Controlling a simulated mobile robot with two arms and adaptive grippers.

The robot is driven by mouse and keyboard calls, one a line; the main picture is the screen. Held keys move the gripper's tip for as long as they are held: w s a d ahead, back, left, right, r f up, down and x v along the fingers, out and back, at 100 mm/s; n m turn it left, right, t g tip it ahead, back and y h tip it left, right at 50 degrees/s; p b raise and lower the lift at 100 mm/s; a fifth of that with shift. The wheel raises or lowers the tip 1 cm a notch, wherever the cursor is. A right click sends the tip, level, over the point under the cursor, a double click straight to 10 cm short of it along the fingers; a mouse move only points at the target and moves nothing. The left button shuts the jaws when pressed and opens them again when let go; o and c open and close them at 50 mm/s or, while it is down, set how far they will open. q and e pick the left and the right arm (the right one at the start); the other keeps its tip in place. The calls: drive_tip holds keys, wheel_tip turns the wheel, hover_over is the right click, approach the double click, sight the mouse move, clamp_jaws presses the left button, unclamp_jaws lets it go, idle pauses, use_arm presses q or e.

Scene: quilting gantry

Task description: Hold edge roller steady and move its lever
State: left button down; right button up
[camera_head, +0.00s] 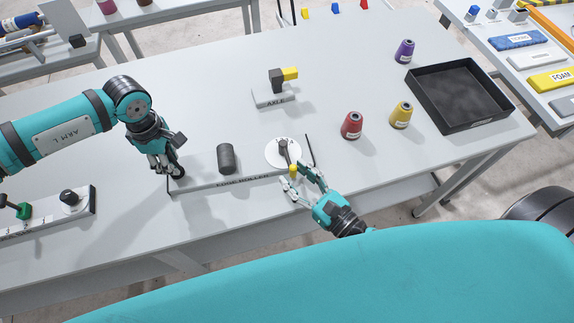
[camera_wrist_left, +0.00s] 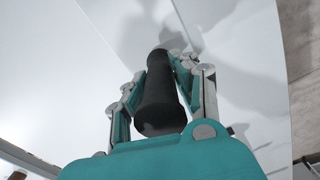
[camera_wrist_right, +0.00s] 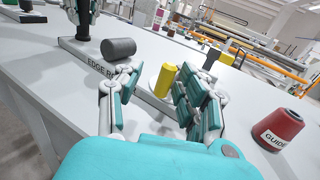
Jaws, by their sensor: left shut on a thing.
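The edge roller (camera_head: 205,185) is a long grey base near the table's front edge. My left gripper (camera_head: 167,168) is shut on a black handle (camera_wrist_left: 160,98) at the base's left end. My right gripper (camera_head: 294,177) is open at the yellow tip. In the right wrist view the tip (camera_wrist_right: 165,80) stands between the spread fingers, apparently untouched.
The axle block (camera_head: 273,97) is behind the roller. Red (camera_head: 351,125), yellow (camera_head: 400,115) and purple (camera_head: 404,51) cones and a black tray (camera_head: 420,90) are to the right. Another fixture (camera_head: 50,218) lies at the left. A thin dark post stands beside the disc.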

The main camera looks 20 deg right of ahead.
drive_tip(key=v, duration=0.8)
drive_tip(key=shift+s+r, duration=0.15)
drive_tip(key=shift+s, duration=0.15)
drive_tip(key=shift+d, duration=0.1)
drive_tip(key=shift+c, duration=0.5)
